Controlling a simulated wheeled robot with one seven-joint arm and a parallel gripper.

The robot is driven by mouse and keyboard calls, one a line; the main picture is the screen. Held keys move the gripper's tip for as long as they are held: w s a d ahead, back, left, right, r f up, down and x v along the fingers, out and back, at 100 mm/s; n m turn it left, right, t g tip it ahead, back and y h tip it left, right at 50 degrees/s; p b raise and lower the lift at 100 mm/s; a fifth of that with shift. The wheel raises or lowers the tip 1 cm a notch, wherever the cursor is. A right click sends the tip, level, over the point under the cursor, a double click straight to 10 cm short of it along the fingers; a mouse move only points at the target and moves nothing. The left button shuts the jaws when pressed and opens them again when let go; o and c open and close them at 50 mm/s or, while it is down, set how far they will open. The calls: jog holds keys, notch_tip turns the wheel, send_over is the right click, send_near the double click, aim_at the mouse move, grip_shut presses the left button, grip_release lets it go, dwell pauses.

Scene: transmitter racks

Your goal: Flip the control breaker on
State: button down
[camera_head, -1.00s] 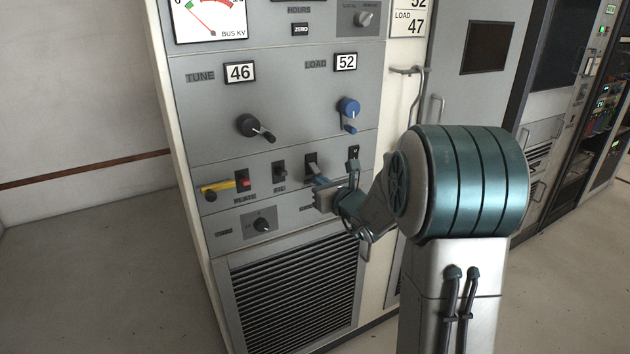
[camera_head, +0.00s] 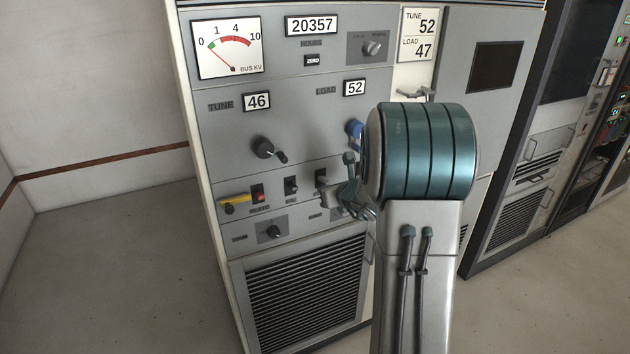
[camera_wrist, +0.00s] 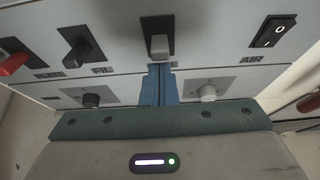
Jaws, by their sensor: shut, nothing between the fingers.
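The breaker row is on the lower part of the grey cabinet front. In the wrist view, a breaker with a pale grey lever (camera_wrist: 160,44) on a dark plate sits in the middle, likely the control breaker; its label is mostly hidden behind my fingers. It also shows in the head view (camera_head: 321,179), partly behind my gripper. My gripper (camera_wrist: 158,72) has its blue fingers shut together and empty, with the tips just below that lever. I cannot tell whether they touch it. In the head view my gripper (camera_head: 322,193) is close to the panel and the fingertips are unclear.
To the left are the FIL breaker (camera_wrist: 78,47) and a red-handled breaker (camera_wrist: 14,63), with a yellow handle (camera_head: 235,201) beyond. The AIR rocker (camera_wrist: 273,32) is on the right. Below are a black knob (camera_wrist: 91,100) and a pale knob (camera_wrist: 207,92). Floor left of the cabinet is clear.

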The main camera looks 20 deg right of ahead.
jog(key=shift+d+r+p, duration=0.1)
jog(key=shift+r+p, duration=0.3)
jog(key=shift+r, duration=0.3)
dwell(0.3)
notch_tip(320, 180, down, 4)
jog(key=s+f+b, duration=0.1)
jog(key=b, duration=0.4)
jog(key=s+r+p, duration=0.1)
jog(key=s+r, duration=0.6)
jog(key=s, duration=0.1)
jog(key=shift+d+p, duration=0.3)
jog(key=shift+d, duration=0.1)
jog(key=shift+s, duration=0.1)
